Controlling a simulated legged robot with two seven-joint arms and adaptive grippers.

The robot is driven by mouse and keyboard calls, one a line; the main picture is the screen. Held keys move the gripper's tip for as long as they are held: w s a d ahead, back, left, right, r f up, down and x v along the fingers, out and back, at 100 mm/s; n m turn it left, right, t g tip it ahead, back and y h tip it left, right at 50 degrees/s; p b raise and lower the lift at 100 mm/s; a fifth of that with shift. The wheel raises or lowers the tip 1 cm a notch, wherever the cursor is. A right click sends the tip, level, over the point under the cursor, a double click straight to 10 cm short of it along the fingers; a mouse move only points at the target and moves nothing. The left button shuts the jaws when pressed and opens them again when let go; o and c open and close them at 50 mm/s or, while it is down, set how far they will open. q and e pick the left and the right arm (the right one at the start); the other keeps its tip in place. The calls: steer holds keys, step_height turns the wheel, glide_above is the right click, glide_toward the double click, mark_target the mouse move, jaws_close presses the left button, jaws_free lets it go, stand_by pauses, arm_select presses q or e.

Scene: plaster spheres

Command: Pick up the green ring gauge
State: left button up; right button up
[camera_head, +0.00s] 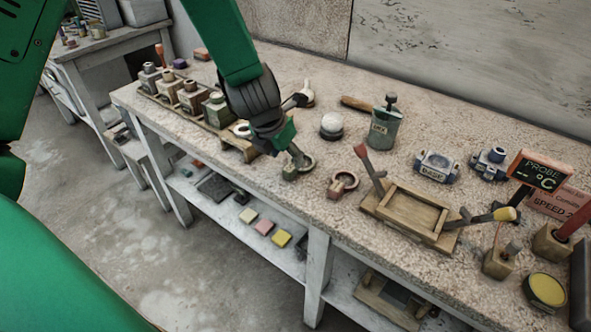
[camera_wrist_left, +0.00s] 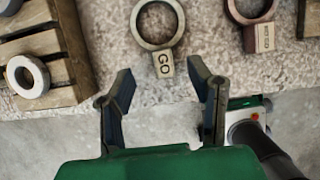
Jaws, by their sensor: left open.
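The green ring gauge lies flat on the bench; in the head view its dull green handle block (camera_head: 289,173) shows, with the ring partly behind my finger. In the left wrist view the gauge (camera_wrist_left: 163,66) shows a "GO" label on its handle, its ring towards the top edge. My left gripper (camera_head: 294,140) is open and empty, close to the gauge. In the left wrist view its fingertips (camera_wrist_left: 160,78) are spread to either side of the handle's end. I cannot tell the height gap. My right gripper is not in view.
A reddish ring gauge (camera_head: 343,184) lies just right of the green one; it also shows in the left wrist view (camera_wrist_left: 263,38). A wooden rack (camera_head: 236,146) with a pale ring stands left. A white sphere (camera_head: 331,124) sits behind. The bench's front edge is close.

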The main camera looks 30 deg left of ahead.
mark_target(290, 167)
arm_select(q)
steer(key=shift+d+f, duration=0.15)
steer(key=shift+f, duration=0.4)
steer(key=b+x, duration=0.1)
steer(key=x, duration=0.2)
steer(key=shift+f, duration=0.35)
steer(key=shift+w+f, duration=0.25)
steer(key=shift+s, duration=0.1)
steer(key=shift+c, duration=0.9)
jaws_close()
